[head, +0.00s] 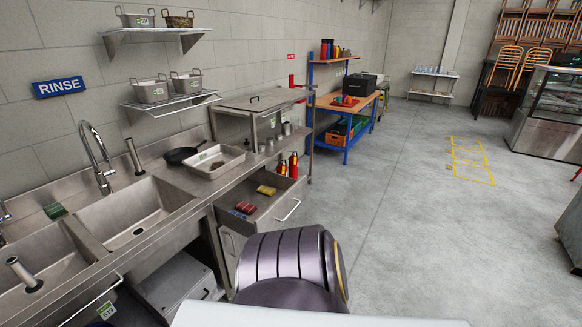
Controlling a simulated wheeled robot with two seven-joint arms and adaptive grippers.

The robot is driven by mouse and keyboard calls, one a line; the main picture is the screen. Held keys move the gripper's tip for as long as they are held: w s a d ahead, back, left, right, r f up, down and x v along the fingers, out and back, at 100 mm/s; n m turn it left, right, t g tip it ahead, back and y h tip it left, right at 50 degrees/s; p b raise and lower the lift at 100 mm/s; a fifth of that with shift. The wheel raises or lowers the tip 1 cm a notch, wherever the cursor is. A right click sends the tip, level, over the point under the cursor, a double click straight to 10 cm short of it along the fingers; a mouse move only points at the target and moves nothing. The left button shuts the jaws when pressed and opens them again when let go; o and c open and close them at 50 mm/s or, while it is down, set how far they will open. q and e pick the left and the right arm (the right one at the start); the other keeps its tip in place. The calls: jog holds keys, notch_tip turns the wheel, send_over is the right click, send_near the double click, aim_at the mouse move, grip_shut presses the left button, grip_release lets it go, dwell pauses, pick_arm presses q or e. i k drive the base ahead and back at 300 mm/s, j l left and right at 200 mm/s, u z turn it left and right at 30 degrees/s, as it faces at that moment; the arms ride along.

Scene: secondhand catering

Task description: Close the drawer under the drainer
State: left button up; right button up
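The drawer (271,213) under the steel drainer (180,203) is pulled open towards the aisle. Its bar handle (290,211) is on the front face. A yellow packet (266,190) and red packets (245,207) lie inside it. A dark rounded part of my own body covers the area in front of the drawer's lower left. Neither of my grippers is in view.
Sinks (130,215) with a tap (97,158) are at the left. A black pan (184,154) and a steel tray (213,161) stand on the drainer. Red bottles (293,165) stand by the drawer's far end. The floor (400,220) to the right is clear.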

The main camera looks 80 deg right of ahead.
aim_at(272, 212)
jog(key=i+l+z, duration=0.15)
jog(key=z, duration=0.35)
jog(key=i+l+z, duration=0.2)
jog(key=z, duration=0.25)
jog(key=i+z, duration=0.2)
jog(key=z, duration=0.3)
jog(key=i+z, duration=0.2)
jog(key=z, duration=0.3)
jog(key=i+z, duration=0.2)
jog(key=z, duration=0.25)
jog(key=i+j+z, duration=0.15)
jog(key=z, duration=0.35)
jog(key=i+j+z, duration=0.15)
jog(key=z, duration=0.3)
jog(key=j, duration=0.1)
